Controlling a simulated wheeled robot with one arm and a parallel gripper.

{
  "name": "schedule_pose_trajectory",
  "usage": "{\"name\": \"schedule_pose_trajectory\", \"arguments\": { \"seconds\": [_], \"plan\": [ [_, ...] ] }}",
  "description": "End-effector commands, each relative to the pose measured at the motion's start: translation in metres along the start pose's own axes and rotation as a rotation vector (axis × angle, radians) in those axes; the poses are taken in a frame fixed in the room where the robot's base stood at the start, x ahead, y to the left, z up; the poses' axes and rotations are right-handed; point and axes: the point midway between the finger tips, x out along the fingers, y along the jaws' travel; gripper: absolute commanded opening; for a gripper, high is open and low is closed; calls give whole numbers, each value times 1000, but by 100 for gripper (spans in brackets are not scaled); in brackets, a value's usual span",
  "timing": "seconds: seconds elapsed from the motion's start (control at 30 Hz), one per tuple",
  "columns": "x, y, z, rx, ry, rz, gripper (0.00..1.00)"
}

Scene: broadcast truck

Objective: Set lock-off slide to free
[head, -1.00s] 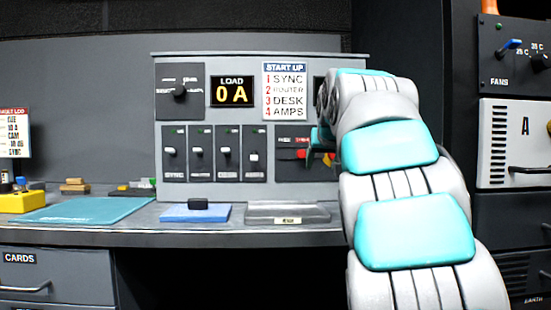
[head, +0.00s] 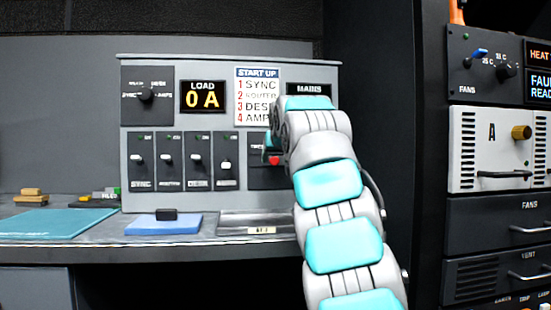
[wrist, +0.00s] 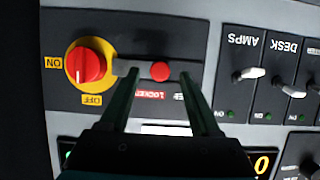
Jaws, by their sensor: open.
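The lock-off slide shows in the wrist view as a round red knob (wrist: 160,71) with a grey bar reaching towards a yellow rotary switch (wrist: 90,64). The panel appears upside down there. A red LOCKED label (wrist: 148,95) is beside the knob; a second label is partly hidden by a finger. My gripper (wrist: 160,76) is open, its fingers appearing on either side of the knob; I cannot tell whether they touch it. In the head view, my gripper (head: 270,150) is at the panel's lower right, and my arm hides most of that section.
Several slide switches (head: 197,160) stand left of my gripper, under a LOAD display (head: 203,96) reading 0 A. A blue pad (head: 163,225) and a metal tray (head: 250,226) lie on the desk below. A rack (head: 497,150) stands at the right.

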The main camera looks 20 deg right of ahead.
Motion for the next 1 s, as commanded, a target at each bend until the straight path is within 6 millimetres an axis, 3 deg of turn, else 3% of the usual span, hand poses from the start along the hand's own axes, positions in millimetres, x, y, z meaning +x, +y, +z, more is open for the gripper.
{"name": "schedule_pose_trajectory", "arguments": {
  "seconds": [0.2, 0.43, 1.0],
  "plan": [
    [15, 1, 0, 1, 0, 0, 64],
    [16, 1, 0, 1, 1, 0, 64],
    [15, 1, 0, 1, 1, 0, 1]
  ]
}}
